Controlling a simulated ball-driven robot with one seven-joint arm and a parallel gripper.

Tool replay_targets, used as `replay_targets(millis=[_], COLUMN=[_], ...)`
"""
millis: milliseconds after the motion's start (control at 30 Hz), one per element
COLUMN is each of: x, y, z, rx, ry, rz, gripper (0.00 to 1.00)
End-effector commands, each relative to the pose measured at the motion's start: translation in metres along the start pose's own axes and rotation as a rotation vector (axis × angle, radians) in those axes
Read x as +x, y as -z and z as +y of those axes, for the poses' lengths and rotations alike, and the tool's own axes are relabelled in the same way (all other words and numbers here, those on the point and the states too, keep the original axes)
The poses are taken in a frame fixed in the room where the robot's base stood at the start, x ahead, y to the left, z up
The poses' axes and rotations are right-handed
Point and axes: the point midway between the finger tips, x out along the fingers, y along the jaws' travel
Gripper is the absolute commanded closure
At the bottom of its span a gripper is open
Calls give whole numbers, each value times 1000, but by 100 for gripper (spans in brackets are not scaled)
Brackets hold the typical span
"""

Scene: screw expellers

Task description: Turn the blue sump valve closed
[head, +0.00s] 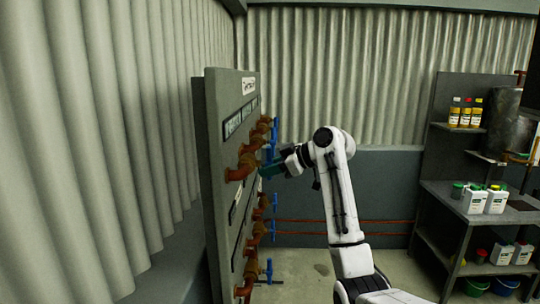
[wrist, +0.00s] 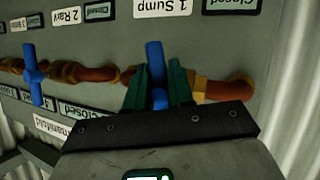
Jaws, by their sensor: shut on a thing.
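The blue sump valve handle (wrist: 155,62) shows in the wrist view beside the label "1 Sump" (wrist: 165,9). It stands upright in the picture, across the rusty pipe (wrist: 228,89), which runs left to right. My gripper (wrist: 157,82) has its two teal fingers on either side of the handle, shut on it. The fingers hide part of the handle and its valve body. In the head view, my gripper (head: 269,168) is at the panel's pipe side, in the upper half. The held handle is hard to make out there.
The grey panel (head: 222,170) carries several other blue handles, including one (wrist: 33,74) near the "2 Raw" label (wrist: 65,17) and a low one (head: 267,270). A corrugated wall (head: 90,130) is at left. Shelves (head: 455,187) with bottles and tubs stand at right.

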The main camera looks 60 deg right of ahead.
Motion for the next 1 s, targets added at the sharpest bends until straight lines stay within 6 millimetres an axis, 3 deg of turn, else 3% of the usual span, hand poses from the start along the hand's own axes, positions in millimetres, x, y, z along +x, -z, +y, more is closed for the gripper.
replay_targets(millis=[400, 1000], x=[-1, 0], y=[2, 0], z=[-3, -4], rx=[175, 204], ry=[101, 116], rz=[-53, -62], gripper=[100, 100])
